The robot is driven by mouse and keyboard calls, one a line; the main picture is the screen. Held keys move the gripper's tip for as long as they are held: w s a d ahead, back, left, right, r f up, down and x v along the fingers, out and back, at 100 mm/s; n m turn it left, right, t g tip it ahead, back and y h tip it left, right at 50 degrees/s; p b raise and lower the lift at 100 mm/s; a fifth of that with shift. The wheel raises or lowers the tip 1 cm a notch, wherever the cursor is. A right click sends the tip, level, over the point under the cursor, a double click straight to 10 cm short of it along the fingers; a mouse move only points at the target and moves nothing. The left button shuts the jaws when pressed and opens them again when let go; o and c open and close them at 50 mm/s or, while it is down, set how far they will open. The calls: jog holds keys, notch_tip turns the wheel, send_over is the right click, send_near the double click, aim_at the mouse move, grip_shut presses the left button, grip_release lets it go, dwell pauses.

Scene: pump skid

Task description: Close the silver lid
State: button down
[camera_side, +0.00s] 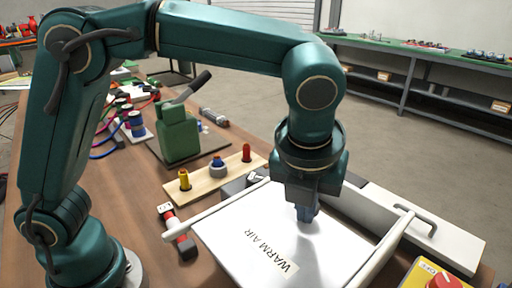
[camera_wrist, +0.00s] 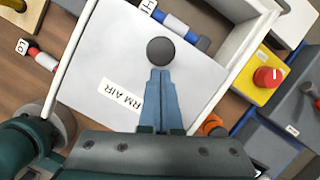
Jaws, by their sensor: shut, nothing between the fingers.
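A pale silver-white flat panel (camera_side: 265,235) with a "WARM AIR" label lies between two white rails. It also shows in the wrist view (camera_wrist: 85,75); I take it for the lid, but cannot tell whether it is open or shut. My gripper (camera_side: 307,216) points down over the panel, its blue fingers together and empty. In the wrist view my gripper's fingertips (camera_wrist: 160,72) are just short of a dark round spot (camera_wrist: 161,51), a knob or a hole. I cannot tell whether they touch the panel. In the side view, my gripper appears to hide this spot.
A long white box with a handle (camera_side: 458,243) lies behind the panel. A wooden peg board (camera_side: 213,184) and green machine (camera_side: 178,138) stand to the left.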

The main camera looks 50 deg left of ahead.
jog(key=w, duration=0.8)
jog(key=shift+r, duration=0.1)
dwell(0.4)
